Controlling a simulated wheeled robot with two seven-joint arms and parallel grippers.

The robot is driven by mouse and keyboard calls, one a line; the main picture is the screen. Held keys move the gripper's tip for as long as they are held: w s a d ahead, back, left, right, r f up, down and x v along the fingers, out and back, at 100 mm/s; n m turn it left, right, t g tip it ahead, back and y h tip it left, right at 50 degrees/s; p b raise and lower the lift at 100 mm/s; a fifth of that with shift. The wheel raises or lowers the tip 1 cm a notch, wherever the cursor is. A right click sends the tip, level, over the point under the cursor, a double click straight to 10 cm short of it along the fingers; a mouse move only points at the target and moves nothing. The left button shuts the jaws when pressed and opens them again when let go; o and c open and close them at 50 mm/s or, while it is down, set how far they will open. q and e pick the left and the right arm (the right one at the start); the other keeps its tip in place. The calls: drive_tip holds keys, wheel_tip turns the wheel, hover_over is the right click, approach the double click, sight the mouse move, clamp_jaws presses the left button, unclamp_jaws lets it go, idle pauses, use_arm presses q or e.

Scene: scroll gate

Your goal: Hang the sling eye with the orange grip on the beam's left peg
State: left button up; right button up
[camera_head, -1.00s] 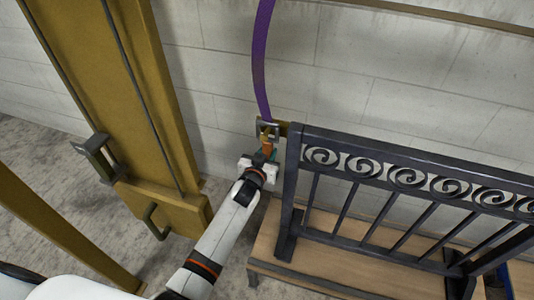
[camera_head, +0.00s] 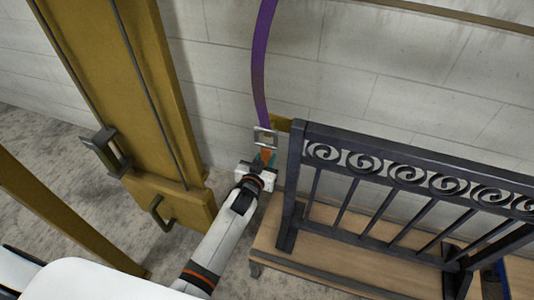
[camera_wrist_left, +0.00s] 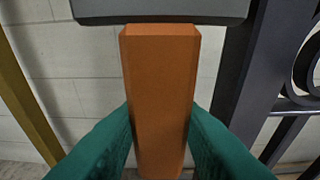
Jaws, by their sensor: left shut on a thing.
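The sling eye (camera_head: 265,138) is a grey square metal ring at the lower end of a purple sling (camera_head: 258,75). Its orange grip (camera_head: 266,155) hangs below it and fills the middle of the left wrist view (camera_wrist_left: 160,95). My left gripper (camera_head: 264,163) is shut on the orange grip, its teal fingers on both sides. A yellow beam end (camera_head: 281,123) shows just right of the eye, behind the gate's top left corner. I cannot make out the peg, or whether the eye touches the beam. My right gripper is out of view.
A dark gate with scrollwork (camera_head: 400,172) stands on a wooden platform (camera_head: 335,235), close right of my gripper. A yellow column (camera_head: 135,90) with a grey bracket (camera_head: 106,150) and a handle (camera_head: 158,215) stands left. A pale block wall (camera_head: 420,75) is behind.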

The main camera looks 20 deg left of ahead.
use_arm(q)
drive_tip(key=shift+f+p+v, duration=0.25)
drive_tip(key=shift+p+v, duration=0.3)
drive_tip(key=shift+v, duration=0.75)
drive_tip(key=shift+s, duration=0.1)
drive_tip(key=shift+f+p+v, duration=0.25)
drive_tip(key=shift+p+v, duration=0.3)
drive_tip(key=shift+v, duration=0.65)
drive_tip(key=shift+f+p+v, duration=0.25)
drive_tip(key=shift+p+v, duration=0.25)
drive_tip(key=shift+v, duration=0.7)
drive_tip(key=shift+s, duration=0.1)
